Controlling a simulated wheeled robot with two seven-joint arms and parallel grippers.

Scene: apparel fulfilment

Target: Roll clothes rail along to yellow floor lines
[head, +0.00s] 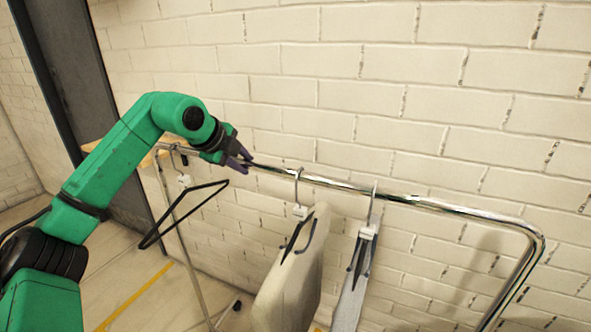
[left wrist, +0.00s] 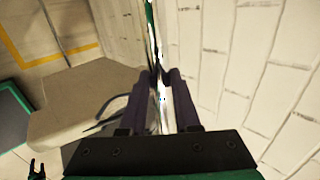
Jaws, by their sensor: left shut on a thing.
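The clothes rail (head: 455,208) is a chrome frame standing along the brick wall. Its top bar runs from the left across to the bent right end. My left gripper (head: 243,162) is shut on the top bar, left of the light garments. In the left wrist view the bar passes between the two fingers (left wrist: 160,88). A yellow floor line (head: 135,295) shows on the floor at lower left, and yellow lines also show in the left wrist view (left wrist: 45,58).
An empty black hanger (head: 185,215) hangs left of my gripper. A beige garment (head: 290,275) and a grey one (head: 350,300) hang to its right. The white brick wall (head: 400,90) is close behind the rail. A dark upright (head: 65,70) stands at the left.

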